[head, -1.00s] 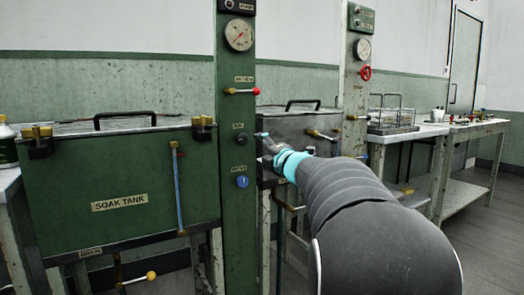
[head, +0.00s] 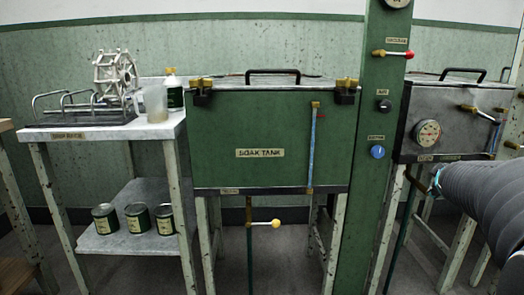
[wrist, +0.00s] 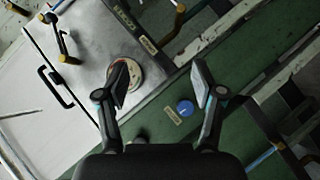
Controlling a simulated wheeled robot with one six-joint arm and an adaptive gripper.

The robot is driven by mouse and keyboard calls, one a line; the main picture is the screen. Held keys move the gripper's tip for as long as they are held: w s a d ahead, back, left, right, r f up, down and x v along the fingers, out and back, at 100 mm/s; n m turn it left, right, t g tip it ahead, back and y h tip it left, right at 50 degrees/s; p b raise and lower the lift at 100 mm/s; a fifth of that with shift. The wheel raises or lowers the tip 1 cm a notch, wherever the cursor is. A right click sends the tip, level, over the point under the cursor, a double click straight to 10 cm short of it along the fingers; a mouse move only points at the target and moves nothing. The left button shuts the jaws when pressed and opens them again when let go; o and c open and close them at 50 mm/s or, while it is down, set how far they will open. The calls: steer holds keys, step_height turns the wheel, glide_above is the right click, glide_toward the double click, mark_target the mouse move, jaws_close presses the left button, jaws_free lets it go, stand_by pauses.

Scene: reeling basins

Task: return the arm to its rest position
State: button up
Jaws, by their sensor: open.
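My gripper (wrist: 160,86) is open in the wrist view, its two dark fingers spread apart with nothing between them. Behind the fingers are the grey metal tank and the green column. The left finger overlaps the round gauge (wrist: 133,72) on the tank's front. The blue knob (wrist: 185,108) on the column shows near the right finger. In the head view my grey arm enters at the right edge, in front of the grey tank's (head: 440,125) lower right side. The gripper cannot be made out there.
The green soak tank (head: 255,125) stands left of the green column (head: 373,200). A yellow-tipped valve lever (head: 275,223) juts out below it. A side table (head: 85,132) at left holds a rack, a reel, a jug and a bottle; cans stand on its lower shelf.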

steer(key=s+a+f+m+g+y+p, duration=0.2)
steer(key=s+a+f+m+g, duration=0.15)
steer(key=s+a, duration=0.55)
steer(key=s+a+f+m+g+y+p, duration=0.1)
steer(key=s+a+f+m+g+y, duration=0.25)
steer(key=s+a, duration=0.6)
steer(key=s+a+r+n+t+y+p, duration=0.1)
steer(key=s+a+p, duration=0.2)
steer(key=s+a, duration=0.7)
steer(key=a, duration=0.3)
steer(key=shift+s+n+y+p, duration=0.2)
steer(key=shift+n+y+p, duration=0.1)
steer(key=shift+n+y, duration=0.1)
